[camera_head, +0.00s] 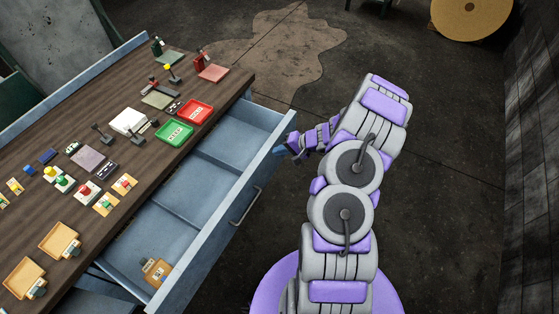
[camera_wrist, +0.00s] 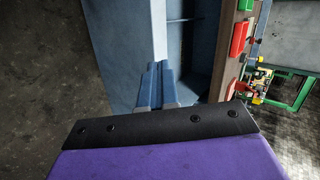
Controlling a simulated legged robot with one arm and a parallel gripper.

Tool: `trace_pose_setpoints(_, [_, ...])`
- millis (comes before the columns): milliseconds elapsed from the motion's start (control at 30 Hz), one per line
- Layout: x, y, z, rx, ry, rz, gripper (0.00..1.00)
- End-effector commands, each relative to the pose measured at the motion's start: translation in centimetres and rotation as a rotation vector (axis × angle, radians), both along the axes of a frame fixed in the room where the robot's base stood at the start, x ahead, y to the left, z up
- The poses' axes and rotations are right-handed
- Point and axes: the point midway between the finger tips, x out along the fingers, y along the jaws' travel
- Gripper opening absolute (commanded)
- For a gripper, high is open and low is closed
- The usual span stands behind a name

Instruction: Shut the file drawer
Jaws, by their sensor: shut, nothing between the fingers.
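The file drawer (camera_head: 213,238) is a blue-grey metal drawer, pulled out from under the wooden desk top (camera_head: 95,110). Its inside has dividers, and a small tan item (camera_head: 156,270) lies in the near part. The drawer's bar handle (camera_head: 246,206) is on its front face. My gripper (camera_head: 283,151) is shut and empty, at the far end of the drawer front. In the wrist view the shut fingers (camera_wrist: 157,88) appear in front of the blue drawer metal (camera_wrist: 130,45); I cannot tell whether they touch it.
On the desk are a red tray (camera_head: 195,112), a green tray (camera_head: 174,133), stamps, cards and wooden trays (camera_head: 59,239). A large round roll (camera_head: 470,12) stands at the back right. The dark floor (camera_head: 440,190) right of my arm is clear up to the wall.

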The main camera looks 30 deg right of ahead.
Motion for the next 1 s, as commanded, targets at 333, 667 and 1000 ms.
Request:
trace_pose_setpoints(333, [-4.2,-8.5,-8.8,-0.042,0.055,-0.205,0.00])
trace_pose_setpoints(667, [-2.5,-7.1,-11.3,-0.054,0.061,-0.211,0.00])
trace_pose_setpoints(1000, [1.8,-5.1,-16.0,-0.047,0.057,-0.210,0.00])
